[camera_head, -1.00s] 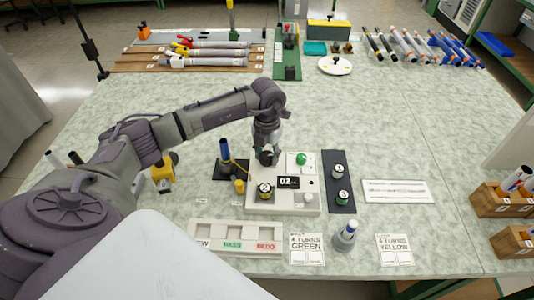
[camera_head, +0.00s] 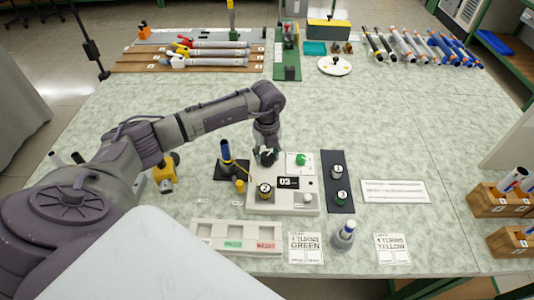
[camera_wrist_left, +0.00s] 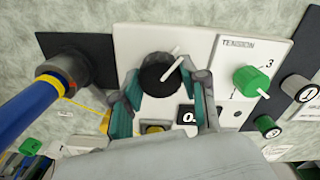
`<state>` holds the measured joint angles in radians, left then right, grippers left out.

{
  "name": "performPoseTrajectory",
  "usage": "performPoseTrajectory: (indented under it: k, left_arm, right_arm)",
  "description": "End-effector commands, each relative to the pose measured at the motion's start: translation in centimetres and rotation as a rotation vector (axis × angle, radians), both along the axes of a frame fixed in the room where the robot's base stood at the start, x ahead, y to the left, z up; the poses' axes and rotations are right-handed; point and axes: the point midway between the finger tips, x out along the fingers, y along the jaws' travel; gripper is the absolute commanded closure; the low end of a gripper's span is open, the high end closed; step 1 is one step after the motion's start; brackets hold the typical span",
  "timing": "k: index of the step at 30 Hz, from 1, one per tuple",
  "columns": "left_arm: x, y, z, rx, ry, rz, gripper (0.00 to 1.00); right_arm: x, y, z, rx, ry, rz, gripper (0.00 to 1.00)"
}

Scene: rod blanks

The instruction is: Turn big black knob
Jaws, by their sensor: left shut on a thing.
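The big black knob (camera_wrist_left: 158,78) with a white pointer line sits on a white panel (camera_wrist_left: 137,42). In the head view the knob (camera_head: 267,158) is partly hidden under my left gripper (camera_head: 267,151). In the left wrist view my left gripper (camera_wrist_left: 163,76) has one finger on each side of the knob and is shut on it. The pointer line slants to the upper right. The display (camera_head: 288,182) beside it reads 03 in the head view; the gripper partly hides it in the wrist view. My right gripper is not in view.
A green knob (camera_wrist_left: 251,81) marked TENSION is to the right on the panel. A blue rod (camera_wrist_left: 33,103) stands in a dark holder on the left. Numbered cylinders (camera_head: 337,171) are on a dark strip.

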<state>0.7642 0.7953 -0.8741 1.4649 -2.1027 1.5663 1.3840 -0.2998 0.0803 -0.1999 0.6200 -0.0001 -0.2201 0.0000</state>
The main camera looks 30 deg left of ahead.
Motion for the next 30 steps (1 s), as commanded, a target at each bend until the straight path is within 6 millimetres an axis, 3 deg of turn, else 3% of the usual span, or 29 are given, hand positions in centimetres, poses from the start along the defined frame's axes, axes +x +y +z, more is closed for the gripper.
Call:
performPoseTrajectory:
  k: [20, 21, 25, 30]
  left_arm:
    - [0.21, 0.15, 0.22, 0.002, -0.007, 0.064, 0.91]
    - [0.21, 0.15, 0.22, 0.002, -0.007, 0.064, 0.52]
    - [0.15, 0.11, 0.16, 0.001, -0.005, 0.063, 0.31]
    - [0.09, 0.06, 0.09, 0.000, -0.003, 0.062, 0.31]
  right_arm:
    - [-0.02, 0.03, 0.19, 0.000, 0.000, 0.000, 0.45]
    - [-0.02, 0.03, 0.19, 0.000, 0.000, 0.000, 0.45]
    - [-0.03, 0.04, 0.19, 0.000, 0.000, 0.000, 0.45]
    - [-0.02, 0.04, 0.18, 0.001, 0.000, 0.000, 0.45]
